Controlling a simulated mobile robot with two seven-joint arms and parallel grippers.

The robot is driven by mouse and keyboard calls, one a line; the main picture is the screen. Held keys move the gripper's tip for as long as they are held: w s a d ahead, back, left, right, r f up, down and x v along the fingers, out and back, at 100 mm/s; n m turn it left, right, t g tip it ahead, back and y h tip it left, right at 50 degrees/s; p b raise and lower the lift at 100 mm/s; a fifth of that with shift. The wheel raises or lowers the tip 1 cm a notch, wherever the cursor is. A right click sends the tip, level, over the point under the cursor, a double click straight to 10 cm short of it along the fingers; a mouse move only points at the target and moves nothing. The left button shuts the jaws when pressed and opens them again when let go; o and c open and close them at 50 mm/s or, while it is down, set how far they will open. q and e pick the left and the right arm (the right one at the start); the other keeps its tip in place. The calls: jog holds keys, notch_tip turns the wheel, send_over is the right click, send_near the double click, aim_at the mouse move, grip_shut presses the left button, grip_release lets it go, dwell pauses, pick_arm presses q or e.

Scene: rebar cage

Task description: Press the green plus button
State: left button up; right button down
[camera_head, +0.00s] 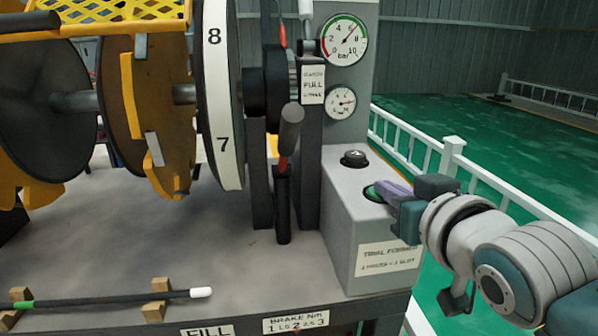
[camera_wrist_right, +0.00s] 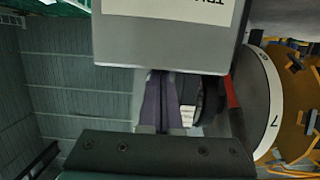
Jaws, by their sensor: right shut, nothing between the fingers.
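The green button (camera_head: 370,194) sits on the sloped top of a grey control box (camera_head: 343,222) in the head view. Its right part is hidden behind the purple fingers of my right gripper (camera_head: 383,189). The fingers are shut and empty, with their tips at the button; I cannot tell whether they touch or press it. Any plus mark on the button is not readable. In the right wrist view the shut fingers (camera_wrist_right: 158,100) point at the grey box (camera_wrist_right: 165,45), and the button is hidden. My left gripper is not in view.
A black button (camera_head: 354,157) stands behind the green one. Two gauges (camera_head: 344,40) are above the box. A lever (camera_head: 288,130) and a numbered wheel (camera_head: 222,100) stand to the left. A rod (camera_head: 110,298) lies on wooden blocks. A white railing (camera_head: 452,155) runs behind my right arm.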

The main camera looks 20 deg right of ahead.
notch_tip(320, 180, up, 5)
jog(key=p, duration=0.5)
jog(key=shift+r, duration=0.15)
jog(key=shift+s+a+f, duration=0.15)
jog(key=shift+s, duration=0.45)
jog(key=shift+s+a+f, duration=0.15)
jog(key=shift+s, duration=0.4)
jog(key=v, duration=0.7)
jog(key=shift+s+p, duration=0.3)
jog(key=shift+p, duration=0.05)
jog(key=s+a+r+n+g+y+p, duration=0.2)
jog(key=s+a+r+g+p, duration=0.2)
jog(key=s+g+p, duration=0.3)
jog(key=s+a+r+n+g+y+p, duration=0.2)
jog(key=s+a+r+n+g+p, duration=0.15)
jog(key=s+p, duration=0.65)
notch_tip(320, 180, up, 36)
jog(key=p, duration=3.5)
jog(key=shift+w+r+m+g, duration=0.15)
jog(key=shift+w+m+g, duration=0.1)
jog(key=shift+m+g, duration=0.1)
